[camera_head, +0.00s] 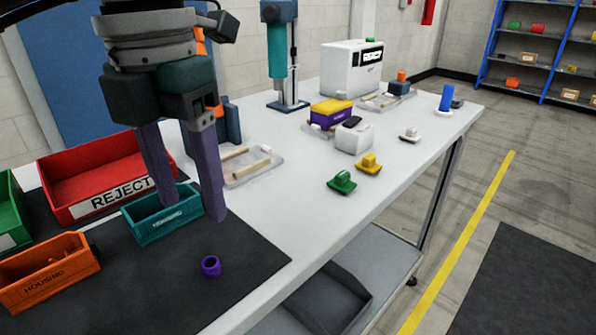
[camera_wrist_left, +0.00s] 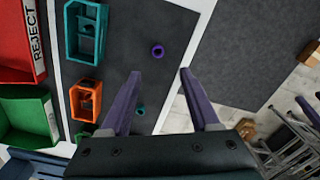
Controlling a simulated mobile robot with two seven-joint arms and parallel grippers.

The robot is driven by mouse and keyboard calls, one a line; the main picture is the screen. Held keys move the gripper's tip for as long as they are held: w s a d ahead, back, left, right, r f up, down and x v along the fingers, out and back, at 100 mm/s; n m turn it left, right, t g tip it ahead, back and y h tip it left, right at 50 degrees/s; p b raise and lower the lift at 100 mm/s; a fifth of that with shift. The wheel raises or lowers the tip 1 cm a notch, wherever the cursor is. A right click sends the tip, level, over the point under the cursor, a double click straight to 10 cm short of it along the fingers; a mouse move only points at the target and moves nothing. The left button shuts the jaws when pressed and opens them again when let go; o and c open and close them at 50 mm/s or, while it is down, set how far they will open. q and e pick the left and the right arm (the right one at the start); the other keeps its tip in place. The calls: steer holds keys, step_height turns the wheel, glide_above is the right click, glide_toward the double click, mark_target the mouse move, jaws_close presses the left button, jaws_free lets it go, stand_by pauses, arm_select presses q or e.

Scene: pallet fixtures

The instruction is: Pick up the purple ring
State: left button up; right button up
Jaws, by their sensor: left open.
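The purple ring (camera_head: 210,266) stands on the dark mat near the table's front edge, with its dark opening facing up. It also shows in the left wrist view (camera_wrist_left: 157,51), just beyond the fingertips and between their lines. My left gripper (camera_head: 192,209) hangs above the mat with its two purple fingers spread apart and empty. In the left wrist view its fingers (camera_wrist_left: 160,74) reach toward the ring without touching it. My right gripper is in neither view.
A teal housing bin (camera_head: 165,222) stands close to the left fingers. An orange housing bin (camera_head: 48,270) and a red reject bin (camera_head: 95,180) stand to the left. A small teal part (camera_wrist_left: 140,109) lies on the mat. The mat (camera_head: 245,255) around the ring is clear.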

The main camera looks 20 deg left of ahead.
arm_select(q)
glide_above(211, 267)
step_height(211, 267, down, 4)
steer(key=shift+s+a+f, duration=0.1)
steer(key=shift+a+f, duration=0.05)
steer(key=shift+f, duration=0.1)
steer(key=f, duration=0.5)
steer(key=shift+w+a+f, duration=0.1)
steer(key=shift+w+f, duration=0.15)
steer(key=shift+w, duration=0.1)
jaws_close()
